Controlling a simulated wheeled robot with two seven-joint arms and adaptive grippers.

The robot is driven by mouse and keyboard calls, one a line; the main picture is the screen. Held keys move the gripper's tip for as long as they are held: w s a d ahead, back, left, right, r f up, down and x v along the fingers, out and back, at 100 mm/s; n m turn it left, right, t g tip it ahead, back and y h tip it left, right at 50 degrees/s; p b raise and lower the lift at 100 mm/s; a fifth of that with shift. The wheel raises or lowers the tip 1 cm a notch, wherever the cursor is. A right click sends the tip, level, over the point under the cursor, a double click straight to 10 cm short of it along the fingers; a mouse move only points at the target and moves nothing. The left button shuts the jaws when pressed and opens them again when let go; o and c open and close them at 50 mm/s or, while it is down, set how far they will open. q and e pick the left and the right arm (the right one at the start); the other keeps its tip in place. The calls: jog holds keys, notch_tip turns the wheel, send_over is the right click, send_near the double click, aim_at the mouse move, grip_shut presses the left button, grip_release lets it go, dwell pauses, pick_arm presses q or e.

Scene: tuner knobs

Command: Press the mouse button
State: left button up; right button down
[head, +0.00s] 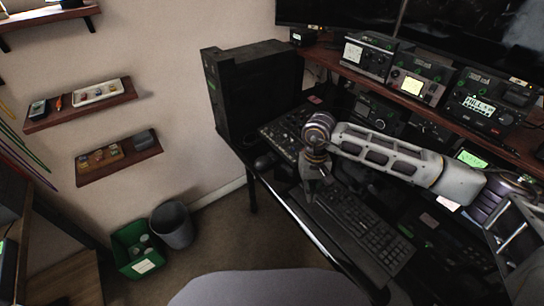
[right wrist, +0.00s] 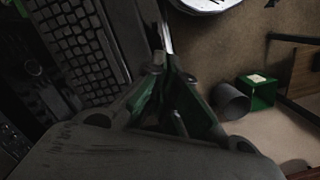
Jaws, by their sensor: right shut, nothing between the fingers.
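My right gripper (head: 309,196) is shut and empty. It points down over the desk's front edge, at the left end of the black keyboard (head: 362,229). In the right wrist view its green-lined fingers (right wrist: 163,66) are together, beside the keyboard (right wrist: 80,45). A dark rounded object (head: 264,161) lies on the desk to the left of the gripper, apart from it; I cannot tell surely whether it is the mouse. No mouse button can be made out. My left gripper is not in view.
A black computer tower (head: 255,90) stands at the desk's left end, beside a panel of knobs (head: 287,132). Radio sets (head: 412,82) line the raised shelf. A grey bin (head: 172,226) and a green bin (head: 137,252) stand on the floor. A chair (head: 270,290) is in front.

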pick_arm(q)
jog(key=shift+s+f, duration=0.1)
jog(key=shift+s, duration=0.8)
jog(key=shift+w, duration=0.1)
